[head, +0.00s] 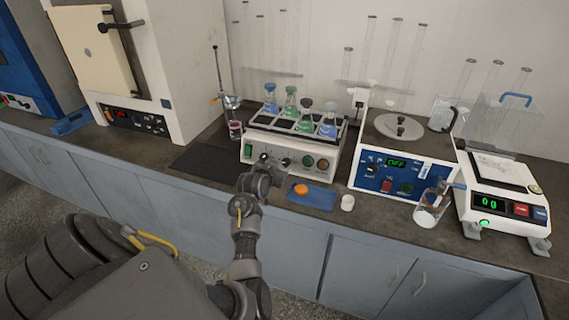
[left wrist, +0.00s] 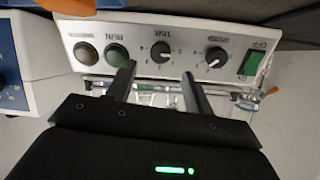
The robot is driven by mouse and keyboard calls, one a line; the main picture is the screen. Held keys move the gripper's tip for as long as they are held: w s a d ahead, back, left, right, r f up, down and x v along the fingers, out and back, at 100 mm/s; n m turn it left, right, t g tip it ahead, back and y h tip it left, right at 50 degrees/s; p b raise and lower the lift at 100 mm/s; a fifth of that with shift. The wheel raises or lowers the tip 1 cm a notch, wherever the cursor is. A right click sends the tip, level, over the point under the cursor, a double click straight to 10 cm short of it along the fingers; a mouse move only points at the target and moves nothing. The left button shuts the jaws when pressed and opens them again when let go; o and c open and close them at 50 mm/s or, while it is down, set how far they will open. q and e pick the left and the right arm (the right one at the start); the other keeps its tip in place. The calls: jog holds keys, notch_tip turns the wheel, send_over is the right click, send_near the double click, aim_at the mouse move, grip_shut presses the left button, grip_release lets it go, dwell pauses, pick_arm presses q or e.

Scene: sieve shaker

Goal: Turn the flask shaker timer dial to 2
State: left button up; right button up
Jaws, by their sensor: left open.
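The flask shaker (head: 262,142) is a white box with a front panel and several stoppered flasks on its top rack. In the left wrist view its panel (left wrist: 187,40) appears upside down. The black timer dial (left wrist: 161,52), marked TIME, shows there, with a second black dial (left wrist: 216,57) to its right. My left gripper (head: 267,164) is in front of the shaker panel in the head view. In the left wrist view its two fingers (left wrist: 158,73) are open, with the timer dial between and just beyond their tips. I cannot tell whether they touch it. The right gripper is not seen.
The panel also holds a green RUN button (left wrist: 117,54), a brownish button (left wrist: 86,53) and a green rocker switch (left wrist: 250,62). A blue mat (head: 318,200) with an orange item lies in front. A blue-panelled stirrer (head: 372,170) and a balance (head: 505,205) stand right.

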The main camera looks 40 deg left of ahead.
aim_at(285, 162)
pick_arm(q)
jog(key=x, duration=0.6)
jog(key=shift+w+a+f, duration=0.15)
jog(key=shift+w, duration=0.1)
jog(key=c, duration=1)
